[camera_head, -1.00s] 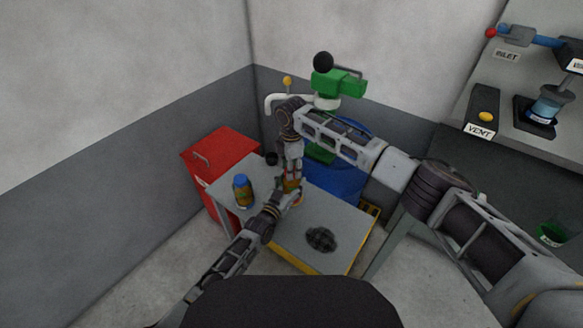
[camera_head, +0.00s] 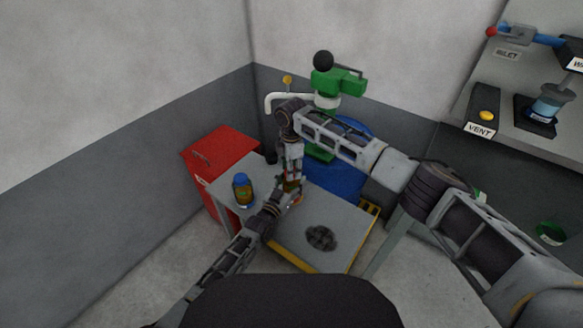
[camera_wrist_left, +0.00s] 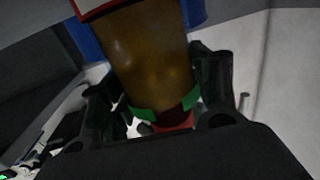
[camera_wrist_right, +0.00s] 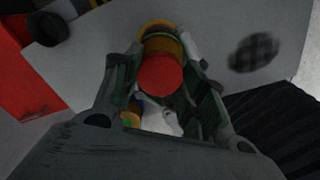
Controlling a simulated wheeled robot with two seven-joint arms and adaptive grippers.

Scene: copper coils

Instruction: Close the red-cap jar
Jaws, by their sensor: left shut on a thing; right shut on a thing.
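The amber jar (camera_wrist_left: 150,60) is held between the fingers of my left gripper (camera_wrist_left: 165,105). In the head view my left gripper (camera_head: 284,197) comes in from the lower left, low over the table. My right gripper (camera_head: 292,180) reaches down from above at the same spot. In the right wrist view the round red cap (camera_wrist_right: 160,77) lies between the fingers of my right gripper (camera_wrist_right: 162,92), in line with the amber body behind it. Whether the cap is seated on the jar or slightly apart is hidden by the fingers.
A jar with a blue cap (camera_head: 242,190) stands on the grey table (camera_head: 283,238), left of my grippers. A dark coil (camera_head: 321,238) lies at the front right. A red cabinet (camera_head: 220,155) is behind left and a blue drum (camera_head: 335,178) behind.

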